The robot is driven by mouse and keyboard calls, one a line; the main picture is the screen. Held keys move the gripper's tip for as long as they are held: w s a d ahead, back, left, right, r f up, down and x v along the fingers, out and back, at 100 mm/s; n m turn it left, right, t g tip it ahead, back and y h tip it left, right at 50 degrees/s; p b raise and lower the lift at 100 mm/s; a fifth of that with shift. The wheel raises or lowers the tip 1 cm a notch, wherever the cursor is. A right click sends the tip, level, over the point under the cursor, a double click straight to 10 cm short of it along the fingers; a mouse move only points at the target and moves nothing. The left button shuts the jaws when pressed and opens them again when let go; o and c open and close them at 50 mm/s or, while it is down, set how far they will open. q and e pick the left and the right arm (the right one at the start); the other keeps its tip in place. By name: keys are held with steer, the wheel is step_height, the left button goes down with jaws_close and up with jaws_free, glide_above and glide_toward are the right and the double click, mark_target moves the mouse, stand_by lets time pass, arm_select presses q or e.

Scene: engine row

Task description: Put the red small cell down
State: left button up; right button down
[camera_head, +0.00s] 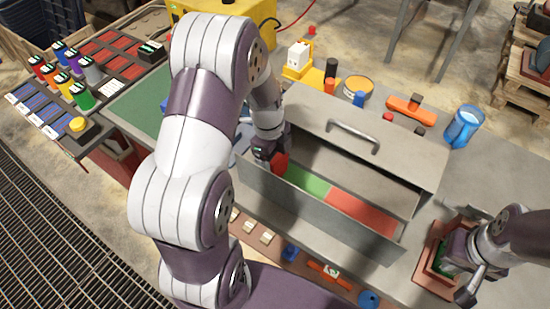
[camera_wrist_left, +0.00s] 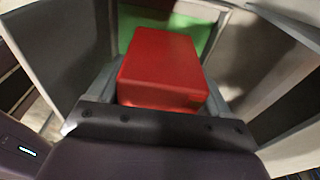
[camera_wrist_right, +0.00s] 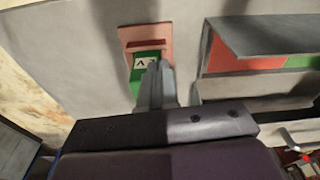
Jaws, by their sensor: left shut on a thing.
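The red small cell (camera_wrist_left: 162,66) is a plain red block held between the fingers of my left gripper (camera_wrist_left: 160,92). In the head view the left gripper (camera_head: 272,152) is at the left end of the open grey metal box (camera_head: 300,218), with the red cell (camera_head: 280,163) at its rim. The box has a green floor section (camera_head: 303,180) on the left and a red one (camera_head: 360,212) on the right. In the left wrist view the green section (camera_wrist_left: 185,25) shows beyond the cell. My right gripper (camera_wrist_right: 158,80) looks shut, its fingers together beside a green labelled block (camera_wrist_right: 143,65).
The green block sits on a reddish frame (camera_head: 428,272) right of the box. The box's raised lid has a handle (camera_head: 353,135). Behind it stand an orange-topped can (camera_head: 355,88) and a blue jug (camera_head: 463,127). Coloured cylinders (camera_head: 82,95) stand at far left.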

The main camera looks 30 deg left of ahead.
arm_select(q)
steer(key=o, duration=1.6)
steer(key=shift+d+f, duration=0.1)
steer(key=r, duration=0.4)
steer(key=a+r, duration=0.1)
steer(key=r, duration=0.7)
steer(key=shift+a+r, duration=0.15)
steer(key=shift+a, duration=0.1)
